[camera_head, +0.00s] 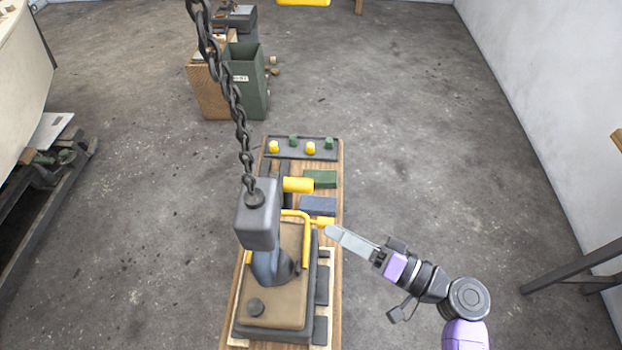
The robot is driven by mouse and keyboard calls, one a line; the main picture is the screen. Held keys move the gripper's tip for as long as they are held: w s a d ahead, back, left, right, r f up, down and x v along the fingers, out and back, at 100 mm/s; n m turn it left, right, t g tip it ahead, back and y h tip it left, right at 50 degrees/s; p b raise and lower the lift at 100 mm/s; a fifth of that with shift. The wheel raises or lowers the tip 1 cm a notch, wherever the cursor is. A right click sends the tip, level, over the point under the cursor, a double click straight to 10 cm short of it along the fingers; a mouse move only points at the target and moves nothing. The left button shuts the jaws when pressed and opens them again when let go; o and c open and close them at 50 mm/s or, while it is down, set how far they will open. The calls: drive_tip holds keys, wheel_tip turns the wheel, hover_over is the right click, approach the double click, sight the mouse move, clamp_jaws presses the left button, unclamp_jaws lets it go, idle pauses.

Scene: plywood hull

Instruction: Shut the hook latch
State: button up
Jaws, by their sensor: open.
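A yellow bent rod (305,240), which looks like the hook latch, runs over the top and right side of a tan-topped box (285,292) on a wooden bench. A small yellow piece (325,222) sits at its right. I cannot tell whether the hook is engaged. My gripper (332,232) reaches in from the right, with its grey fingers pointing left. The fingertips are just beside the yellow piece; contact cannot be made out. The gripper is open, though the gap between its fingers is hard to see from here. Nothing shows held in it.
A dark chain (238,125) hangs to a grey block (257,215) over the box. A yellow cylinder (298,185), a blue block (318,206) and a panel of knobs (302,154) lie beyond. A green bin (246,85) stands behind.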

sight(302, 187)
drive_tip(key=w+a+r+n+y, duration=0.1)
drive_tip(key=a+r, duration=0.1)
drive_tip(key=r, duration=0.1)
drive_tip(key=w+a+r+n+g+y+p, duration=0.1)
drive_tip(key=a+r, duration=0.1)
drive_tip(key=r, duration=0.1)
drive_tip(key=w+a+r+g+y+p, duration=0.1)
drive_tip(key=w+a+r+y, duration=0.1)
drive_tip(key=r, duration=0.1)
drive_tip(key=shift+a+r+n, duration=0.2)
drive_tip(key=shift+r+n, duration=0.2)
drive_tip(key=shift+p+x, duration=0.3)
drive_tip(key=shift+x, duration=0.45)
drive_tip(key=shift+w+f, duration=0.1)
drive_tip(key=shift+f, duration=0.05)
drive_tip(key=shift+c, duration=0.5)
clamp_jaws()
